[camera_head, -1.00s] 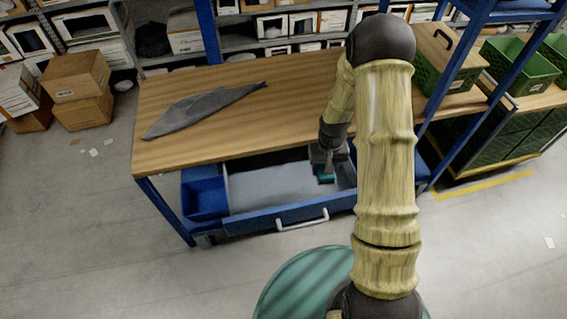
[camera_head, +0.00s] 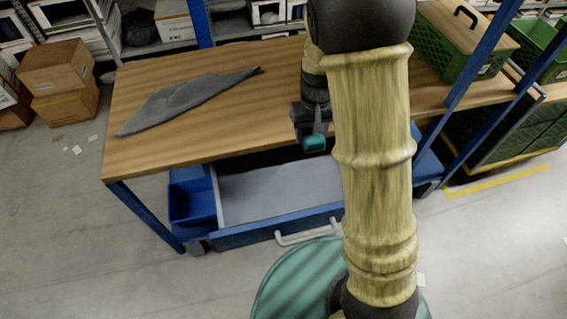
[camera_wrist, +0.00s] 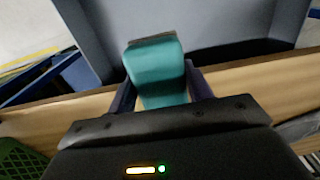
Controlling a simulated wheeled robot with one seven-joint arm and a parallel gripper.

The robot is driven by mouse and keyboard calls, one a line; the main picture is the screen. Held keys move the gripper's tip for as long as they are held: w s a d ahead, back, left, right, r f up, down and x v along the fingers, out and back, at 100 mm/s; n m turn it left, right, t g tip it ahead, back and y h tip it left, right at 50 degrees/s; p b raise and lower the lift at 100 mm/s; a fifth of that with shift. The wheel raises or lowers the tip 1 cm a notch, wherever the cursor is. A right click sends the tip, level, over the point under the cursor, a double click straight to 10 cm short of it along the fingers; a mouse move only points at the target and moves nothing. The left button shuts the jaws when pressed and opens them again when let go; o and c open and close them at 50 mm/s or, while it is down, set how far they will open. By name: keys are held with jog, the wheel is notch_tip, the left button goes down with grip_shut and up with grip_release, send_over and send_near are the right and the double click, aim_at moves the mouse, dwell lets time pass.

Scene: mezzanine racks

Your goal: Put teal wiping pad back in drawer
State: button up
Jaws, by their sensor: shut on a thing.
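The teal wiping pad (camera_head: 314,143) is held in my gripper (camera_head: 312,130), above the front part of the table near the open drawer. In the wrist view the teal pad (camera_wrist: 156,72) sits between the two fingers of my gripper (camera_wrist: 160,88), with a brownish strip along its far edge. The drawer (camera_head: 272,230) is pulled out under the table, with a white handle on its blue front. Its grey floor looks empty where I see it; my arm hides its right end. The drawer's grey inside also shows in the wrist view (camera_wrist: 225,22), beyond the pad.
A grey cloth (camera_head: 185,103) lies on the wooden tabletop (camera_head: 240,130). A blue bin (camera_head: 192,203) is left of the drawer. A green crate with a wooden lid (camera_head: 460,45) stands at the table's right end, by a blue post. Cardboard boxes (camera_head: 62,80) stand at far left.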

jog(key=shift+f, duration=0.15)
send_over(306, 175)
notch_tip(306, 175, down, 14)
jog(key=shift+r, duration=0.1)
jog(key=shift+a, duration=0.1)
jog(key=shift+f, duration=2.05)
jog(key=shift+b, duration=0.35)
jog(key=o, duration=1.1)
jog(key=shift+f, duration=0.1)
jog(key=shift+c, duration=0.2)
jog(key=shift+o, duration=0.2)
